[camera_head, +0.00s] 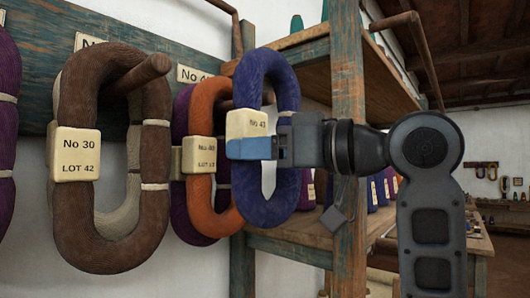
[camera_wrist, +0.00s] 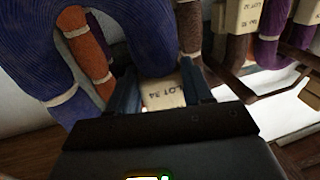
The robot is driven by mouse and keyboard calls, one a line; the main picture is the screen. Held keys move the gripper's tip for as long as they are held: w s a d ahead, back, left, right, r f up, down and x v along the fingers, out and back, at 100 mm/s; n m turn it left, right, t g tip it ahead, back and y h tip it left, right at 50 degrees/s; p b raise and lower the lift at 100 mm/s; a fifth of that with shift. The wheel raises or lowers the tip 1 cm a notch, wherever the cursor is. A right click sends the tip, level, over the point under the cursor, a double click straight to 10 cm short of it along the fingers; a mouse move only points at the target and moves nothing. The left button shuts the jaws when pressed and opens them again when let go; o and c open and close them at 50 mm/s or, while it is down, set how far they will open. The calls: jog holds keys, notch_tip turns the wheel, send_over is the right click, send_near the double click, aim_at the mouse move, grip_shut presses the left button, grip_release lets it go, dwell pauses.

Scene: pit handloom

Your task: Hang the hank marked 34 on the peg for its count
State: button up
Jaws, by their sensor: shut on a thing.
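A dark blue hank (camera_head: 283,95) with a cream tag (camera_head: 247,124) hangs upright in the head view. The tag's top line starts "No 4"; its last digit is unclear. In the wrist view the tag (camera_wrist: 165,95) reads LOT 34, beside the blue hank (camera_wrist: 38,55). My gripper (camera_head: 262,148) is shut on this tag, one blue finger across its lower part; its fingers show in the wrist view (camera_wrist: 160,98). A count plate (camera_head: 196,75) on the board starts "No 4", partly hidden. A peg (camera_head: 226,105) shows inside the orange hank; whether it enters the blue loop I cannot tell.
An orange hank (camera_head: 209,95) and a purple hank (camera_head: 181,105) hang just left of the blue one. A brown hank (camera_head: 85,105), tagged No 30 LOT 42, hangs on a thick peg (camera_head: 150,72). A wooden post (camera_head: 347,90) and shelves stand close behind my gripper.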

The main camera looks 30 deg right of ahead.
jog(key=w+a+f+b, duration=0.1)
jog(key=w+f+b, duration=0.1)
jog(key=w, duration=0.3)
jog(key=shift+w+a, duration=0.3)
jog(key=shift+a, duration=0.1)
jog(key=shift+w+f, duration=0.1)
jog(key=shift+f, duration=0.2)
dwell(0.3)
jog(key=shift+a+f, duration=0.15)
jog(key=shift+f, duration=0.2)
dwell(0.3)
jog(key=o, duration=1.2)
jog(key=shift+r, duration=0.2)
jog(key=shift+o, duration=0.2)
